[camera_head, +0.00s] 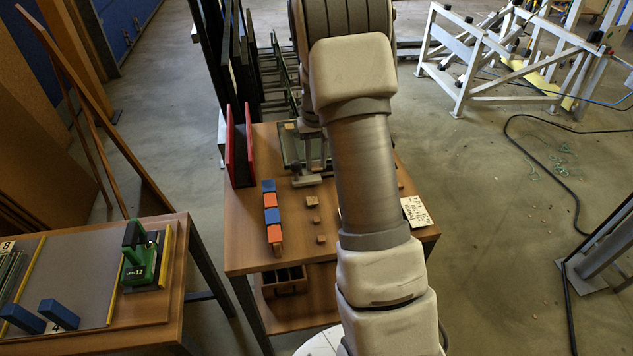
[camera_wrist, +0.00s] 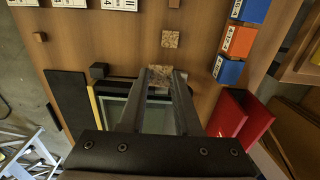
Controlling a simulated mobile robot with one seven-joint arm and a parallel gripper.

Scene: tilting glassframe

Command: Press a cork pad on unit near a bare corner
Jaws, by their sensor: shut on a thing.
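My gripper (camera_wrist: 164,75) is shut on a small speckled cork pad (camera_wrist: 159,76), which shows between the fingertips in the wrist view. The glass unit (camera_wrist: 133,104) lies beneath the fingers, partly hidden by them. In the head view the glass unit (camera_head: 288,146) is at the far part of the table, and my arm hides its right side. The pad appears near an edge of the unit; I cannot tell whether it touches the glass. Another cork pad (camera_wrist: 170,39) lies on the wood just beyond the fingertips. More loose cork pads (camera_head: 313,220) lie on the table.
Blue and orange blocks (camera_head: 272,216) form a row left of the loose pads. Red upright panels (camera_head: 240,145) stand at the table's left edge. A white printed card (camera_head: 416,211) lies at right. A black stop (camera_wrist: 99,71) sits beside the unit. A left table (camera_head: 100,325) holds a green tool (camera_head: 140,255).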

